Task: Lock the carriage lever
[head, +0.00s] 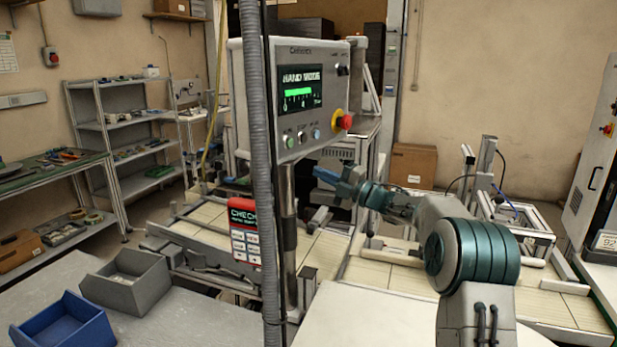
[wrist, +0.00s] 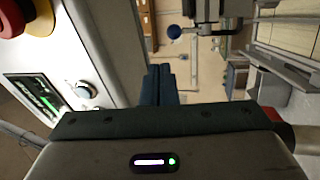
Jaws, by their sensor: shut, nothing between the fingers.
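My gripper (head: 322,174) is shut and empty. In the head view it points left, close to the post under the control panel. In the wrist view its two dark blue fingers (wrist: 158,72) lie together beside the panel's side. Past the fingertips, a round blue knob (wrist: 174,32) sits on a short thin rod from a dark metal bracket (wrist: 209,12). It may be the carriage lever, but I cannot be sure. The fingers are apart from it in the picture. I cannot make out the lever in the head view.
The grey control panel (head: 285,95) reads "HAND MODE" and has a red emergency knob (head: 343,121). A grey conduit (head: 259,160) runs upright in front of it. A red-and-white sign (head: 244,228) hangs below. Grey (head: 127,280) and blue (head: 66,325) bins stand at lower left.

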